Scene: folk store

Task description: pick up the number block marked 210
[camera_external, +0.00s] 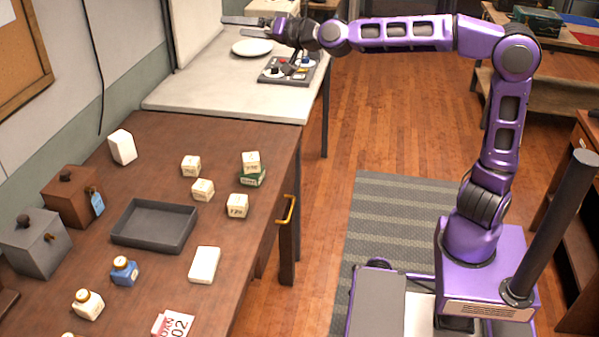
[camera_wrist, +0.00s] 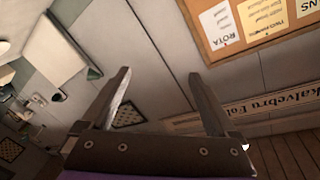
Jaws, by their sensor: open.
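Several cream number blocks stand on the brown table: one at the back left (camera_external: 191,166), one in the middle (camera_external: 203,190), one at the front right (camera_external: 237,206), and one on top of a green block or box (camera_external: 252,178), the upper block (camera_external: 251,161). Their markings are too small to read, so I cannot tell which is 210. My gripper (camera_external: 230,27) is open and empty, high over the far white counter, well away from the blocks. In the wrist view its two fingers (camera_wrist: 159,76) are spread apart, and no block shows there.
A dark empty tray (camera_external: 155,243), a white box (camera_external: 122,147), a white slab (camera_external: 205,265), a blue bottle (camera_external: 124,270) and a cream bottle (camera_external: 88,304) share the table. A plate (camera_external: 252,47) and dark tray (camera_external: 273,77) lie on the white counter (camera_external: 190,90).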

